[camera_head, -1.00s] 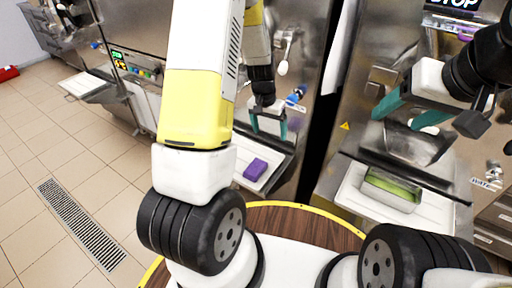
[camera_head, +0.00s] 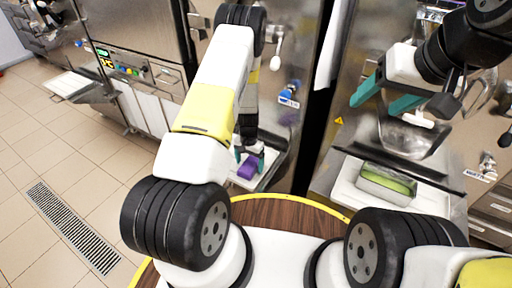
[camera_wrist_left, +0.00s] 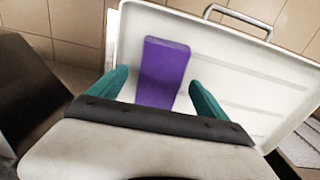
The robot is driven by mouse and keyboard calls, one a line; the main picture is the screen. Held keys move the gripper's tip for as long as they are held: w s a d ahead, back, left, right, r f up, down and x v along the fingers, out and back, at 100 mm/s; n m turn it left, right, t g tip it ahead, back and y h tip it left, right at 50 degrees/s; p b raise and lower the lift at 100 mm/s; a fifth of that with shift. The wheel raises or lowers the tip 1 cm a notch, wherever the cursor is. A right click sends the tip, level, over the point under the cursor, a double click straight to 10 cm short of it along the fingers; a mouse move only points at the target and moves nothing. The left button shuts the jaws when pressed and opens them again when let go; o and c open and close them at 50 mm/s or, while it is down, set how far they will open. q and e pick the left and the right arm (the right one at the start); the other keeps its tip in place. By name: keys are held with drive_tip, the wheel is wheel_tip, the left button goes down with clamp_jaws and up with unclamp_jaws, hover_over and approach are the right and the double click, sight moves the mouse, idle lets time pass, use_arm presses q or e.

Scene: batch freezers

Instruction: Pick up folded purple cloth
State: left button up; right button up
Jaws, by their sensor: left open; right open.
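The folded purple cloth (camera_head: 248,167) lies on a white tray in front of the left freezer. In the left wrist view the cloth (camera_wrist_left: 163,72) lies flat between the teal fingers of my left gripper (camera_wrist_left: 158,95). The fingers stand apart with a gap on each side of the cloth. In the head view my left gripper (camera_head: 250,158) is low over the tray, at the cloth. How far the fingertips are above the tray is hard to tell. My right gripper (camera_head: 384,100) is open and empty in front of the right freezer.
The white tray (camera_wrist_left: 262,88) has a raised rim and a metal handle (camera_wrist_left: 238,20). A metal pan with green content (camera_head: 386,184) sits on another white tray (camera_head: 428,202) at the right. A floor drain (camera_head: 72,228) lies at the left.

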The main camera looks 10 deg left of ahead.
use_arm(q)
drive_tip(key=shift+f, duration=0.65)
drive_tip(key=c, duration=1.5)
drive_tip(key=shift+o, duration=0.2)
drive_tip(key=shift+r, duration=0.15)
drive_tip(key=shift+r, duration=0.55)
wheel_tip(320, 180, up, 2)
drive_tip(key=shift+r, duration=0.15)
drive_tip(key=s+d, duration=0.2)
drive_tip(key=s, duration=0.5)
drive_tip(key=s+d+r, duration=0.1)
drive_tip(key=s+d, duration=0.2)
drive_tip(key=s, duration=0.5)
drive_tip(key=shift+d+r, duration=0.2)
